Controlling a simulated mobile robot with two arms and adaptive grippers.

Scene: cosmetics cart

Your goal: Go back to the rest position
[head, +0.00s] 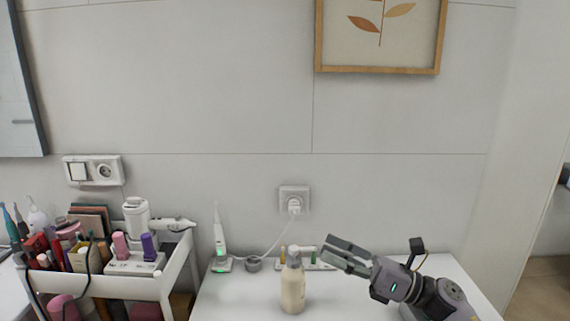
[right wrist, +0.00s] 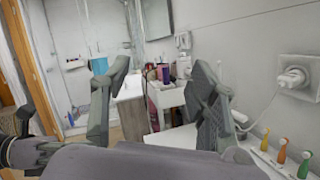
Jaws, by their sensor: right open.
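My right gripper (head: 328,249) reaches in from the right above the white counter, its fingers pointing left. It is open, and nothing shows between its fingers in the right wrist view (right wrist: 160,68). A cream pump bottle (head: 292,288) stands upright on the counter, just left of and below the fingertips in the head view. Whether the fingers touch its pump head cannot be told. My left gripper is not in the head view.
A white cart (head: 110,285) full of cosmetics stands at the left. An electric toothbrush (head: 219,235) stands on the white counter (head: 240,300) near the wall. A plug with a cable sits in the wall socket (head: 294,198). Small colored items (right wrist: 282,150) stand near the right gripper.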

